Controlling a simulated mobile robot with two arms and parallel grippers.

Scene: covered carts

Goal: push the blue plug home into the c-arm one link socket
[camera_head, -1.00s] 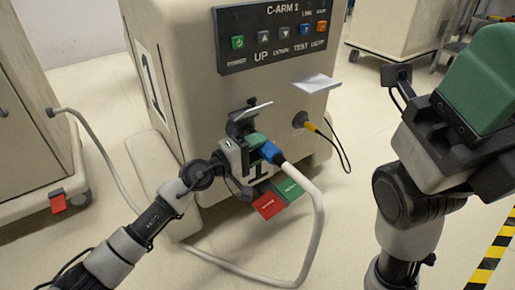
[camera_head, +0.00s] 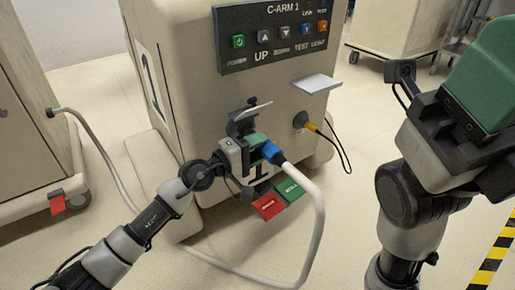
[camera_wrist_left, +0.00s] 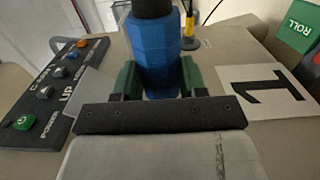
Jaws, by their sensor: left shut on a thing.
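The blue plug (camera_head: 270,151) is at the front face of the C-ARM 1 cart (camera_head: 185,70), with a thick grey cable running from it. My left gripper (camera_head: 256,143) is shut on the plug. In the left wrist view, the blue plug (camera_wrist_left: 155,55) stands between the green fingers of my left gripper (camera_wrist_left: 156,78). The link socket is hidden behind the gripper and plug, so I cannot tell how deep the plug sits. My right gripper (camera_head: 487,85), with green parts, is raised at the right edge; its fingertips are not clear.
A yellow plug (camera_head: 308,126) with a black cable sits right of the blue plug. White flaps (camera_head: 315,83) stick out from the cart. Another cart (camera_head: 30,110) stands left.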

